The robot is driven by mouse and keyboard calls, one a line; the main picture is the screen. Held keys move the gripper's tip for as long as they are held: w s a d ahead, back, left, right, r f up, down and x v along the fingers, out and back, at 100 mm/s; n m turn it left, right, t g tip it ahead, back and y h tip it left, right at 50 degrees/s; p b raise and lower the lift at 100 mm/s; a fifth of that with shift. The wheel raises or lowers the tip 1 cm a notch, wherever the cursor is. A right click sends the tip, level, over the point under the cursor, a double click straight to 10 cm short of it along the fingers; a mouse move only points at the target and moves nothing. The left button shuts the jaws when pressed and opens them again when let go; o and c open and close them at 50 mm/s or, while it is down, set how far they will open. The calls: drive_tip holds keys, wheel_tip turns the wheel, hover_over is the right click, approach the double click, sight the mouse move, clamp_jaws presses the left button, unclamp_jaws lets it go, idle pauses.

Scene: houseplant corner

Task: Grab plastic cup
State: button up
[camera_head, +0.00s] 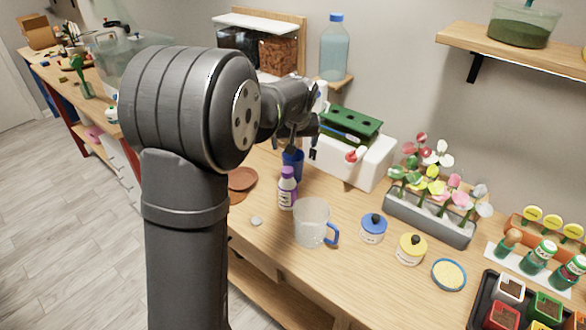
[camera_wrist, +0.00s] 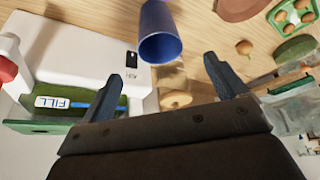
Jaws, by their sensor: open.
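A blue plastic cup (camera_head: 292,164) stands on the wooden table, just under my gripper (camera_head: 298,122) in the head view and partly covered by it. In the wrist view the blue cup (camera_wrist: 160,32) is at the top middle, its open rim facing the camera. My gripper (camera_wrist: 171,64) is open and empty, with its fingers spread to either side. The cup lies beyond the fingertips, in line with the gap between them, not visibly touching either. A clear jug with a blue handle (camera_head: 312,222) stands nearer on the table.
A white box with a green top (camera_head: 372,158) stands close to the cup; in the wrist view the box (camera_wrist: 75,55) is left of it. A purple-capped bottle (camera_head: 287,188) is just in front. Small round items and an egg carton (camera_wrist: 291,14) lie right in the wrist view.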

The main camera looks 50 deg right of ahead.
drive_tip(key=shift+d+x, duration=0.1)
drive_tip(key=shift+x, duration=2.35)
drive_tip(key=shift+d+x, duration=0.15)
drive_tip(key=shift+x, duration=2.3)
drive_tip(key=shift+w+r, duration=0.1)
drive_tip(key=shift+w, duration=0.05)
drive_tip(key=shift+c, duration=0.4)
drive_tip(key=c, duration=1)
